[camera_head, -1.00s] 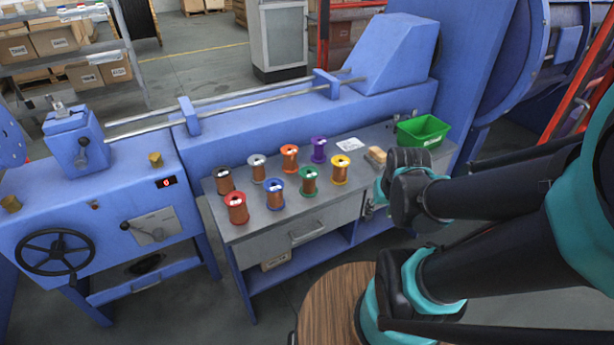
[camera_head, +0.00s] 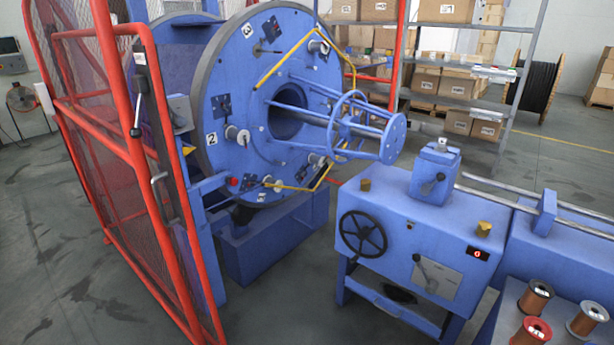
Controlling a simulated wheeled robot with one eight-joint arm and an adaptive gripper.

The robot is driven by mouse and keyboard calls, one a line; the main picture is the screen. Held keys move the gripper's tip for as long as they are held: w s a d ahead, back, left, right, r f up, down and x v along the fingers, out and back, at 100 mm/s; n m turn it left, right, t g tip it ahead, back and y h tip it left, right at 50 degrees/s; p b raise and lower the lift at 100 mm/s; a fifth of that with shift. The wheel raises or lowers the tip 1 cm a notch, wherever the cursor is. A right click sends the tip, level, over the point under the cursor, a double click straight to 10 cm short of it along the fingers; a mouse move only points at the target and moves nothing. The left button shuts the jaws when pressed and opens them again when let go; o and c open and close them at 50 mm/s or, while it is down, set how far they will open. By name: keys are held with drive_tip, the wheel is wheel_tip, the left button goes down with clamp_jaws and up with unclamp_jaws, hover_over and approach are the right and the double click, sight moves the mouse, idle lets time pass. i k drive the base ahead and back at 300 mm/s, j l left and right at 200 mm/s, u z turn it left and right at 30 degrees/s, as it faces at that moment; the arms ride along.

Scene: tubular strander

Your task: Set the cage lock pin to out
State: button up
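The cage is a large blue round plate (camera_head: 235,100) with white number tags 2 and 3 and several bobbin places. A small red knob (camera_head: 233,181) shows low at the plate's left edge, near the blue frame. I cannot tell whether this is the cage lock pin or whether a pin is in or out. My gripper is not in view.
A blue control cabinet (camera_head: 400,240) with a black handwheel (camera_head: 362,234) stands right of centre. Copper-coloured spools (camera_head: 535,297) sit at the lower right. Grey floor is open at the lower left.

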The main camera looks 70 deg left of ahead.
sight(233, 182)
drive_tip(key=u, duration=3)
